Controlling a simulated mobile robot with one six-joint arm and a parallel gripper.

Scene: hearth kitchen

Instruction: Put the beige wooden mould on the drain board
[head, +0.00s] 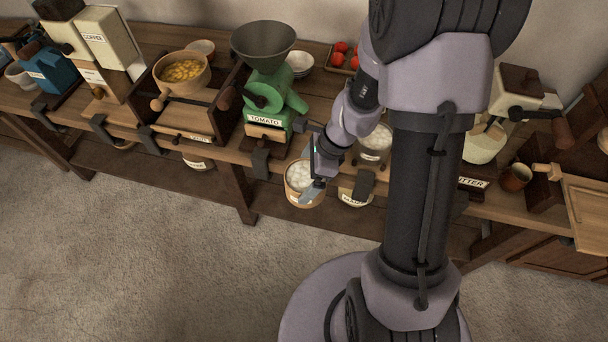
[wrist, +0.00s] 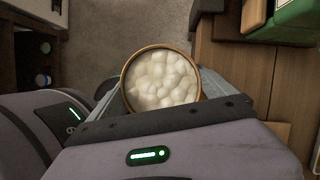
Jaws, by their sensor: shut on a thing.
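A round beige wooden tub of white lumps (head: 297,178), which looks like the mould, is in my gripper (head: 310,186). The gripper is shut on it. In the wrist view the tub (wrist: 126,88) sits upright between the two fingers, its full rim showing. In the head view it hangs in front of the bench's front edge, and a small label shows on its side. A light wooden board with a raised rim (head: 590,208) lies at the far right, cut by the frame edge; I cannot tell if it is the drain board.
The bench (head: 215,150) is crowded. A green tomato mill (head: 268,112) stands behind the tub. A bowl of yellow pieces (head: 184,70) is further left. A jar of white stuff (head: 374,142) is just right of my gripper. My arm hides part of the bench. The floor is clear.

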